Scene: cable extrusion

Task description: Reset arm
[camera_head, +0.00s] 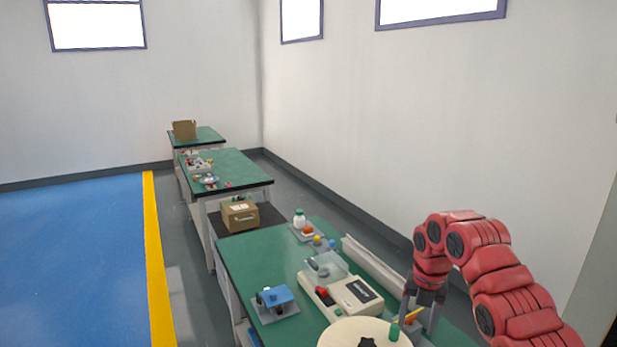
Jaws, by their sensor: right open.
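My right arm is red and comes in from the right edge, bent over the near green table (265,247). My right gripper (418,325) hangs down at the arm's end, with its dark fingers apart. It is over the right part of the near table, just right of a round cream disc (345,334). A small green cylinder (394,331) and a thin yellow-orange piece (411,316) show beside the fingers; I cannot tell whether they touch them. My left gripper is not in view.
On the near table stand a cream machine (325,300) with a clear cover, a blue device (275,296) on a grey plate and a white bottle (299,219). A cardboard box (240,215) sits behind. More green tables (235,172) stand farther back. Blue floor (70,260) is open at left.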

